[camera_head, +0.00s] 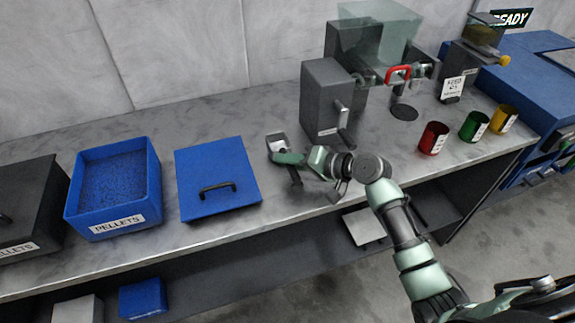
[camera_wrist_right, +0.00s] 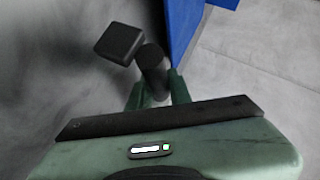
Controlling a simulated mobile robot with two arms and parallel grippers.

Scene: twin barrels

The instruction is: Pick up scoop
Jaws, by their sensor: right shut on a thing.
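The scoop (camera_head: 277,141) is at the middle of the counter, with its small square grey bowl pointing away from me. In the right wrist view the scoop (camera_wrist_right: 119,43) shows a dark square bowl and a thick dark handle. My right gripper (camera_head: 290,158) reaches over the counter from the right. In the right wrist view its green fingers (camera_wrist_right: 154,92) are shut on the scoop's handle, one on each side. I cannot tell whether the scoop is clear of the counter. My left gripper is not in view.
A blue lid (camera_head: 215,167) with a black handle lies left of the scoop. A blue pellet bin (camera_head: 132,220) stands farther left. A grey machine (camera_head: 320,95) stands close behind my right gripper. Red (camera_head: 432,140), green (camera_head: 474,127) and yellow (camera_head: 504,120) cups stand at the right.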

